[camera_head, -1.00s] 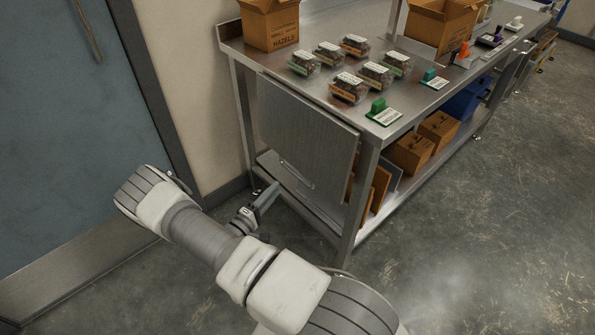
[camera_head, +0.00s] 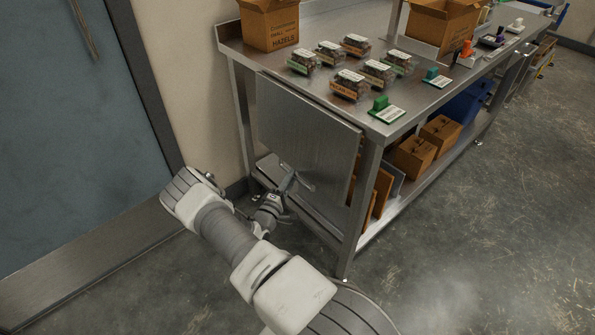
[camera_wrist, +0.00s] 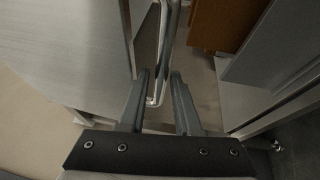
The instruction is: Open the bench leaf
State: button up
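The bench leaf (camera_head: 305,125) is a flat metal panel hanging down from the end of the steel bench (camera_head: 325,95). A metal bar, seemingly its handle, shows near its lower edge (camera_head: 304,184). In the wrist view the leaf (camera_wrist: 65,55) fills the left side, and the bar (camera_wrist: 167,45) runs away from between the fingertips. My gripper (camera_head: 290,180) is low beside the leaf's lower part. In the wrist view my gripper (camera_wrist: 160,78) has its fingers apart, with the bar's near end in line with the gap. Whether either finger touches it I cannot tell.
Several filled clamshell trays (camera_head: 348,85), a green-handled item (camera_head: 382,110) and cardboard boxes (camera_head: 268,25) stand on the bench top. Boards (camera_head: 382,190) and boxes (camera_head: 413,157) sit on the lower shelf. A wall and blue door (camera_head: 70,130) are at left. Floor is clear at right.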

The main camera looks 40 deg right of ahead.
jog(key=b+x, duration=0.1)
jog(key=x, duration=0.4)
jog(key=shift+s, duration=0.1)
grip_shut()
dwell(1.3)
